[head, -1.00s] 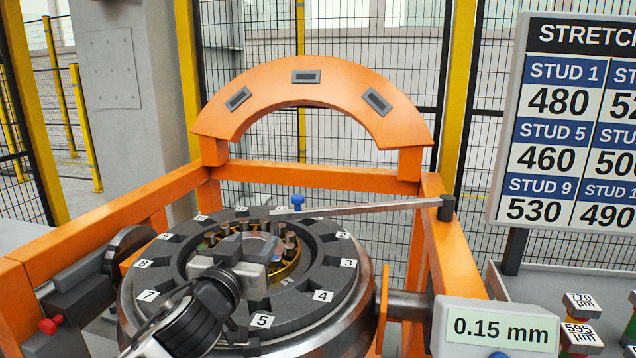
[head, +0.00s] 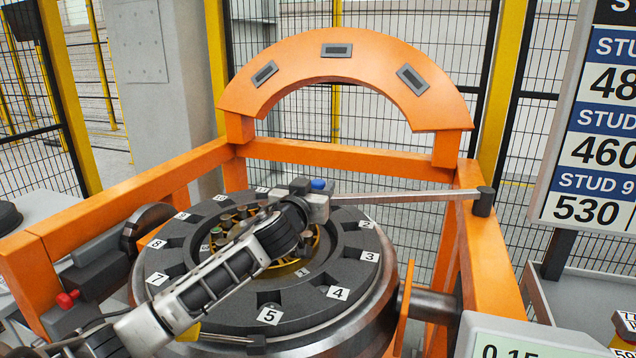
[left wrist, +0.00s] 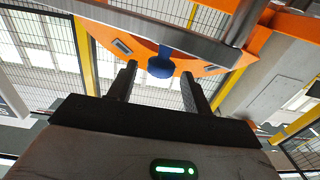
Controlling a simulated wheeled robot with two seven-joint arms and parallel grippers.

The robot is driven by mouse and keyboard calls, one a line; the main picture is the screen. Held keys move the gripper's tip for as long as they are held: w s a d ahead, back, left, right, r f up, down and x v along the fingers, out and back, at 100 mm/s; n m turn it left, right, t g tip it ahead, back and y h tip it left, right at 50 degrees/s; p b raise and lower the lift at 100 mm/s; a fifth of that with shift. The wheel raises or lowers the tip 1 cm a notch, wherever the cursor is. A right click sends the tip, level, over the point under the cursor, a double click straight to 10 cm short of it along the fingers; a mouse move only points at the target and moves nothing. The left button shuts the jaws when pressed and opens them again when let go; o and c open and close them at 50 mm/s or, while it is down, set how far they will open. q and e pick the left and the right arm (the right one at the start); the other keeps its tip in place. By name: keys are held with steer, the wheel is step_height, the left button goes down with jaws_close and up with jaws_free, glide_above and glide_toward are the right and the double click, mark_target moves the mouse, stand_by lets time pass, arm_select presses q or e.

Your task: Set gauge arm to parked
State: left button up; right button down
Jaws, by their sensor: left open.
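The gauge arm (head: 410,196) is a thin grey bar. It runs from a dark pivot post (head: 484,201) on the right frame rail to the left, across the far side of the numbered wheel (head: 355,240). Its blue knob (head: 318,185) is at its left end, beside my left gripper (head: 322,190). In the left wrist view the blue knob (left wrist: 161,64) lies beyond and between the two dark fingers of my left gripper (left wrist: 160,78), which are apart. I cannot tell whether they touch the knob. My right gripper is not in view.
The orange frame (head: 345,150) with its arch (head: 335,70) stands around and behind the wheel. A red knob (head: 67,299) sits at the left. A stretch board (head: 600,130) and a gauge display (head: 510,345) are at the right.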

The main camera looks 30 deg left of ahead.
arm_select(q)
steer(key=shift+x, duration=1.35)
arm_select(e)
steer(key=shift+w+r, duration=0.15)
